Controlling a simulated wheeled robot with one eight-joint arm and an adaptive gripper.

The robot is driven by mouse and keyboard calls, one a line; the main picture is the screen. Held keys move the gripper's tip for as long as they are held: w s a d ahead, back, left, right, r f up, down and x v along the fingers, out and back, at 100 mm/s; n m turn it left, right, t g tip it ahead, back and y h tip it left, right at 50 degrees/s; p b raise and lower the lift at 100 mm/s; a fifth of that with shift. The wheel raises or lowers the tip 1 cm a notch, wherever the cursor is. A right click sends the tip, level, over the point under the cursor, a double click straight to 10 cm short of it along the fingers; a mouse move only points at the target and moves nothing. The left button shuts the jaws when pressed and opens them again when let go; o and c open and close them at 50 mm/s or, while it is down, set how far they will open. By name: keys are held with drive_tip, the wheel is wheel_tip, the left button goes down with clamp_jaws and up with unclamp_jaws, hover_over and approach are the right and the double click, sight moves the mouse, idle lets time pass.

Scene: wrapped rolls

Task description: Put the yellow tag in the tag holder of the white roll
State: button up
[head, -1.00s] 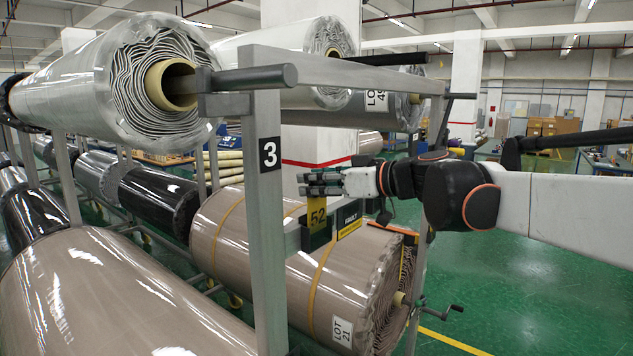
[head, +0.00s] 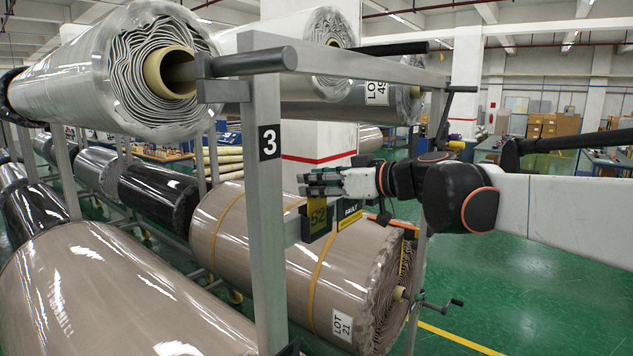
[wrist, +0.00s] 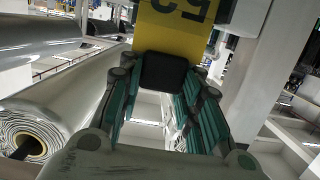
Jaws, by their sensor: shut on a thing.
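The yellow tag (head: 317,216), marked 52, hangs upright just below the fingers of my gripper (head: 322,184), beside the lower front rail of the rack. In the wrist view the tag (wrist: 172,27) shows upside down, past the black piece (wrist: 163,72) between the fingertips. My gripper is shut on the tag. I cannot tell whether the tag's lower end still touches the rail. A white roll (head: 285,42) lies on the upper rack level, behind the post. A pale grey, clear-wrapped roll (head: 80,85) lies nearer at upper left. I cannot make out a tag holder on the white roll.
A black and yellow FAULT tag (head: 350,214) hangs right beside the yellow tag. The rack post marked 3 (head: 268,190) stands left of my gripper. A beige roll (head: 300,270), LOT 21, lies below. A crank (head: 445,305) sticks out at right. Green floor (head: 540,280) is clear.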

drive_tip(key=shift+f, duration=0.4)
drive_tip(key=o, duration=1.1)
drive_tip(key=v, duration=0.7)
drive_tip(key=shift+s+d+r, duration=0.1)
drive_tip(key=shift+d, duration=0.1)
